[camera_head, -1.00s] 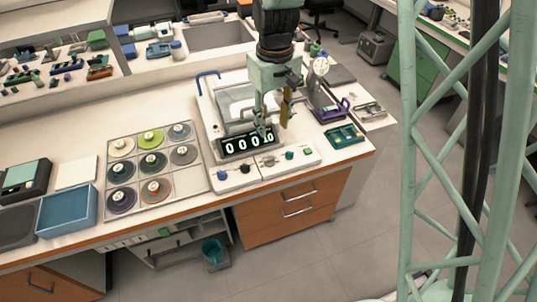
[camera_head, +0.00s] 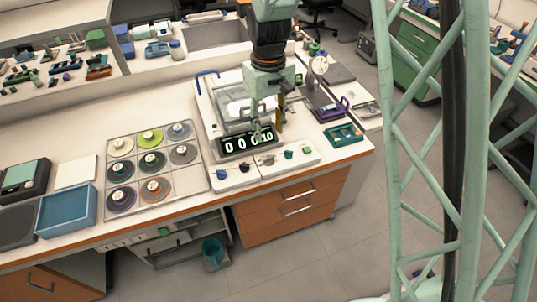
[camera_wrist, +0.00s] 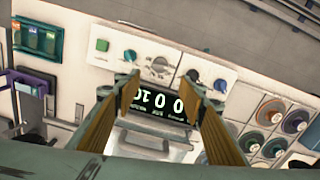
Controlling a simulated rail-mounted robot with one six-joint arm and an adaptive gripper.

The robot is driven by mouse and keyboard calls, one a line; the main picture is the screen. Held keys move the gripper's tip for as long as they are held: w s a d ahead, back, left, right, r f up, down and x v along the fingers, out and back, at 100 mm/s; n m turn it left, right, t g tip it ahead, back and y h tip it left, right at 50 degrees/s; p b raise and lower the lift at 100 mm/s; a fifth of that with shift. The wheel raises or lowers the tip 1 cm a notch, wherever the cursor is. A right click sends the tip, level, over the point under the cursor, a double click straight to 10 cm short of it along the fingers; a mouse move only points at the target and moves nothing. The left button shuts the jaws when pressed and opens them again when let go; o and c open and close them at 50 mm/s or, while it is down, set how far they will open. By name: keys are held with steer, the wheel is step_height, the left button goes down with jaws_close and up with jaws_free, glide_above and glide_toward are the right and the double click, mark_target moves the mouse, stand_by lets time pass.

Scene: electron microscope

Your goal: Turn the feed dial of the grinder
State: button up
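The grinder (camera_head: 228,113) is a white bench machine with a black counter display (camera_head: 248,143) at its front. Its front panel (camera_head: 276,173) carries a blue knob (camera_head: 220,174), a black knob (camera_head: 244,167), a metal dial (camera_head: 268,161), a teal knob (camera_head: 288,154) and a green button (camera_head: 307,149). No label shows which is the feed dial. My gripper (camera_wrist: 162,85) is open and empty above the display. In the wrist view, the metal dial (camera_wrist: 159,66) and black knob (camera_wrist: 193,75) lie just beyond the fingertips. Neither is touched as far as I can see.
A rack of round coloured discs (camera_head: 152,167) and a blue tray (camera_head: 67,212) lie to the left. A dial gauge (camera_head: 319,68), a purple-handled device (camera_head: 330,108) and a green tray (camera_head: 343,134) stand close on the right. The bench front edge is clear.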

mark_target(268, 157)
steer(key=shift+f+b, duration=1.05)
steer(key=shift+f, duration=5.3)
steer(key=shift+c, duration=0.2)
steer(key=c, duration=0.8)
